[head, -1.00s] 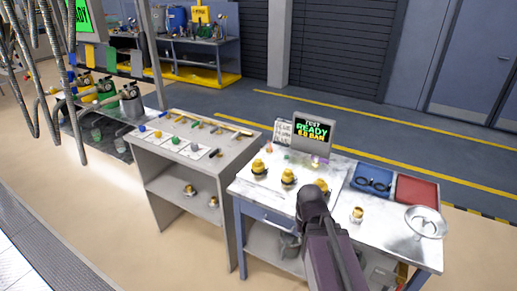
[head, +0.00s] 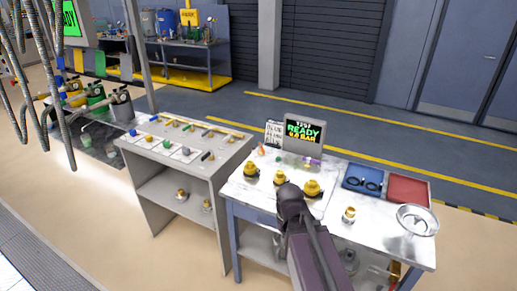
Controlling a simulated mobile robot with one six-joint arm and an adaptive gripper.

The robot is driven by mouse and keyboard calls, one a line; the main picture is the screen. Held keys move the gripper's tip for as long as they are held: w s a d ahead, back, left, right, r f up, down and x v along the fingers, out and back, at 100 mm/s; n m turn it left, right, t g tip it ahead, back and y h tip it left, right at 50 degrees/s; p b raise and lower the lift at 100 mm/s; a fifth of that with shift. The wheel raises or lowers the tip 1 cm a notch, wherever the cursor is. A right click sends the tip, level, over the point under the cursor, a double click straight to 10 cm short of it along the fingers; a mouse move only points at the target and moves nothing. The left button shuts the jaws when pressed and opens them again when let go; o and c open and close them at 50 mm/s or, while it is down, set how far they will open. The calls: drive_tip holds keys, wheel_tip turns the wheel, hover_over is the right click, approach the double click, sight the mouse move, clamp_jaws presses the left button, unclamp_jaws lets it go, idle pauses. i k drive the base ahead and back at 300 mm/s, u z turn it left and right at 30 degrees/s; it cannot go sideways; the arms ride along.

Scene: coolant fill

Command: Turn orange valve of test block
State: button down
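A small orange piece (head: 262,149), which may be the orange valve, stands at the back left of the white-topped test bench (head: 330,205), left of the screen. A small green piece (head: 278,159) and a purple piece (head: 312,161) are near it. They are too small to tell their shape or handle position. My dark arm reaches up from the bottom over the bench's front edge. Its rounded end lies in front of the brass fittings, well short of the orange piece in the picture. My gripper's fingers do not show.
Brass fittings (head: 312,188) stand on the bench, with a blue tray (head: 350,188), a red tray (head: 420,196) and a round metal dish (head: 417,215) at right. A grey shelf unit (head: 150,195) with coloured-handled tools stands at left.

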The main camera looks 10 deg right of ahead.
sight(260, 144)
drive_tip(key=i, duration=0.95)
